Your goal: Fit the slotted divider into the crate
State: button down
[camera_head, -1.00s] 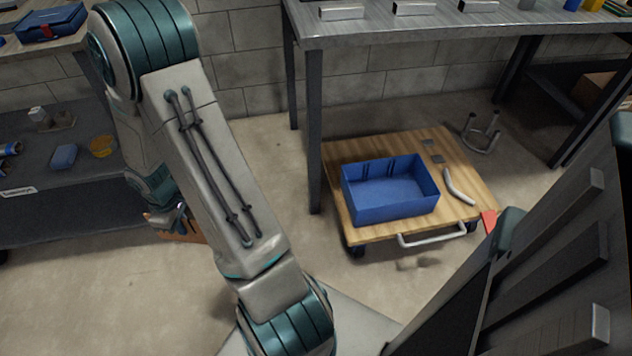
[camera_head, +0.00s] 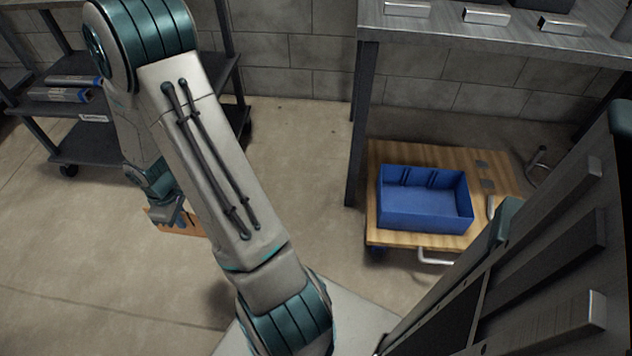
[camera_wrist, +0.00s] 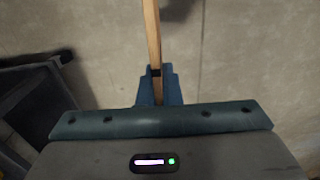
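The blue crate (camera_head: 424,219) sits on a wooden-topped wheeled cart, right of centre in the head view. It is open at the top and its inside looks empty, with short ribs on the back wall. My gripper (camera_head: 178,217) is left of the crate, well apart from it, over bare floor. It is shut on the thin orange-brown divider (camera_head: 189,231), seen partly behind my arm. In the wrist view the divider (camera_wrist: 152,35) shows edge-on between the blue fingers (camera_wrist: 157,88). Its slots cannot be made out.
The cart (camera_head: 390,236) stands partly below a grey metal table (camera_head: 480,45), whose dark leg (camera_head: 358,130) rises by the cart's left side. A dark shelf unit (camera_head: 95,140) stands at the far left. The floor between shelf and cart is clear.

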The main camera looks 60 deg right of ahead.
aim_at(409, 198)
jog(key=k, duration=0.7)
jog(key=z, duration=2.25)
jog(key=i, duration=0.5)
jog(key=z, duration=0.05)
